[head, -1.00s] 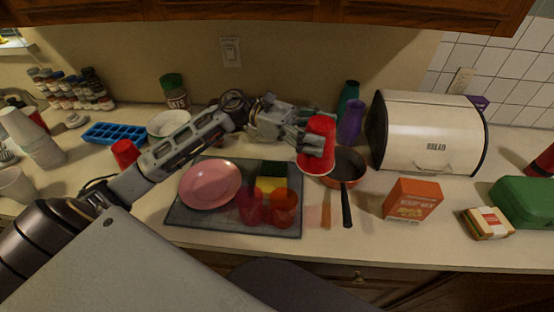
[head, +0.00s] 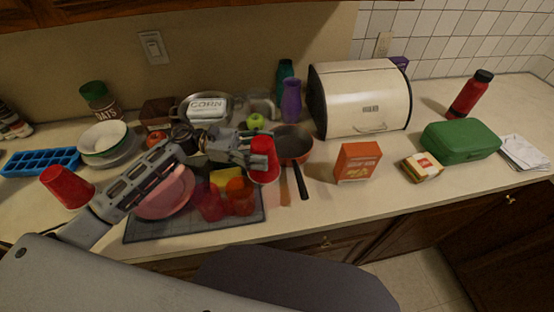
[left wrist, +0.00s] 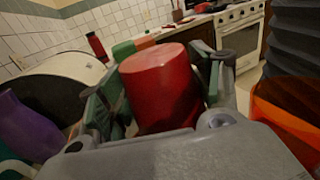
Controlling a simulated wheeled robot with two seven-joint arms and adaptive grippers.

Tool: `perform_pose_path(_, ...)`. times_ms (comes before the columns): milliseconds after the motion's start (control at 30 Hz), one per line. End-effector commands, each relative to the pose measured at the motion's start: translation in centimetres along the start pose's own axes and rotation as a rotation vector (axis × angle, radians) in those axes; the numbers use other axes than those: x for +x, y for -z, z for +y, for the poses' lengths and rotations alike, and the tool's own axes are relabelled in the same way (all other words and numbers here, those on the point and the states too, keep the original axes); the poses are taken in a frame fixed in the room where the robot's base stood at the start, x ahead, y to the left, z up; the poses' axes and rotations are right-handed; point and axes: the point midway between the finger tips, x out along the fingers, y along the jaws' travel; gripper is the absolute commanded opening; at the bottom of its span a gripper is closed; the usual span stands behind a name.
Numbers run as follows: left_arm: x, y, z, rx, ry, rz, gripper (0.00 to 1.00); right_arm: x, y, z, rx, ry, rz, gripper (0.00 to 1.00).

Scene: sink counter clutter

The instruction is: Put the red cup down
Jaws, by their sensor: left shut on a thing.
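A red cup (head: 264,160) is in my left gripper (head: 250,150), just left of the frying pan (head: 291,143). The cup is upside down, its closed base up and pale rim down. In the left wrist view the red cup (left wrist: 160,85) sits between the two fingers of my left gripper (left wrist: 158,98), which are shut on it. Whether its rim touches anything below is hard to tell. My right gripper is not in view.
Two translucent red cups (head: 211,203) and a pink plate (head: 165,196) sit on the dark mat (head: 190,228). The pan handle points toward the front. An orange box (head: 357,163) and bread box (head: 362,98) stand to the right. Some counter (head: 325,205) is bare in front.

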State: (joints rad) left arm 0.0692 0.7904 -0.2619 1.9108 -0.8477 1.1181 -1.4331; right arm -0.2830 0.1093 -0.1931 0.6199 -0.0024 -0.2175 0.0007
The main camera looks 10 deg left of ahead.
Motion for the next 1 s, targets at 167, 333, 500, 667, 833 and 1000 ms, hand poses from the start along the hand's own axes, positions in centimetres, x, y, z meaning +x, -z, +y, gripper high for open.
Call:
perform_pose_path(167,0.0,2.1,0.0,-0.002,-0.001,-0.002,0.53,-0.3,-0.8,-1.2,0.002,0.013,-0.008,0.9)
perform_pose_path(333,0.0,2.7,0.0,-0.001,0.0,-0.001,0.53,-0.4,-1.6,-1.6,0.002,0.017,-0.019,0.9)
perform_pose_path(500,0.0,2.7,0.0,-0.001,0.0,-0.001,0.53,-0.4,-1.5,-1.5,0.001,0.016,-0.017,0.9)
perform_pose_path(667,0.2,2.7,0.0,-0.001,0.0,-0.001,0.53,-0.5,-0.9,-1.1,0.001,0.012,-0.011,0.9)
perform_pose_path(833,1.7,2.5,0.0,0.0,0.001,-0.002,0.53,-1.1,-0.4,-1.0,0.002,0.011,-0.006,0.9)
perform_pose_path(1000,3.8,2.4,0.0,0.0,0.001,-0.003,0.53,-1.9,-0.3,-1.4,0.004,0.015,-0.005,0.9)
